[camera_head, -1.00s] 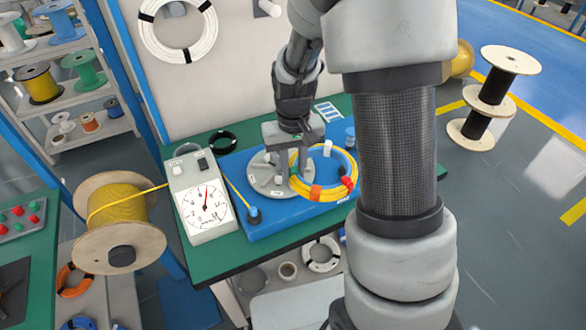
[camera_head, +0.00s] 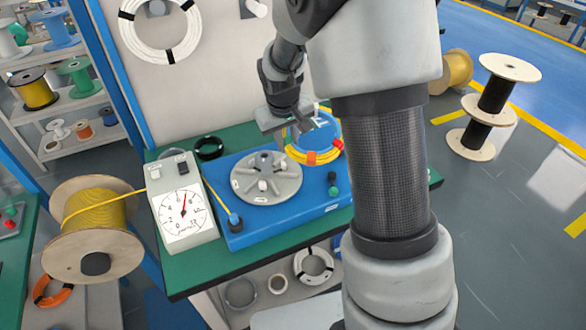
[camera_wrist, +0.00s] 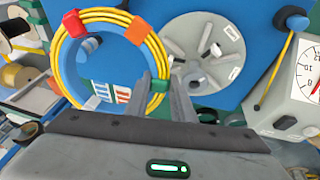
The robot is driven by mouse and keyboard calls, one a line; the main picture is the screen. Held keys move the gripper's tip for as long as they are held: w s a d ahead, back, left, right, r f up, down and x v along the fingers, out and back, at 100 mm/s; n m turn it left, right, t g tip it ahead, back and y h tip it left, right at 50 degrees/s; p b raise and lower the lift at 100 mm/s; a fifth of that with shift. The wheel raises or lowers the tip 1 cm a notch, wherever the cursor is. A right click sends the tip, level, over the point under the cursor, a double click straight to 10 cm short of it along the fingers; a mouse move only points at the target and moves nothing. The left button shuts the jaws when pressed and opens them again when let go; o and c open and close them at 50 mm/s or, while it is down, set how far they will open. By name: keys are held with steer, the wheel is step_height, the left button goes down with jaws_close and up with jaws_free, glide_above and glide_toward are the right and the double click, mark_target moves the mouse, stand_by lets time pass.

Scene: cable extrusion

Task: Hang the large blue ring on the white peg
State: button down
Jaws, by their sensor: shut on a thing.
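In the wrist view the coil (camera_wrist: 154,40) lies left of my fingers (camera_wrist: 170,92), with red, orange and green bands. It hangs above the blue plate, behind and right of the grey disc; my arm hides part of it in the head view. A white peg (camera_head: 254,7) sticks out of the pale back board at the top, partly cut off by the frame.
A white coil (camera_head: 160,48) hangs on the board, left of the peg. The grey disc (camera_head: 266,190) sits on the blue plate (camera_head: 290,222). A gauge box (camera_head: 184,210) and yellow cable spool (camera_head: 94,235) stand left. A black ring (camera_head: 209,148) lies behind the gauge box.

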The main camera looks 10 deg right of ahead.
steer(key=w+r+n+t+b, duration=0.3)
steer(key=w+r+t+b, duration=0.25)
steer(key=w+t, duration=0.4)
steer(key=w+a+r+n+t+y+b, duration=0.4)
steer(key=w+r+b, duration=0.3)
steer(key=r, duration=0.4)
steer(key=w+a+p, duration=0.3)
steer(key=w+p, duration=0.3)
steer(key=w, duration=0.7)
steer(key=shift+w+a+f+m+y+p, duration=0.15)
steer(key=shift+w+f+m+y+p, duration=0.2)
steer(key=shift+f+y, duration=0.1)
stand_by(0.5)
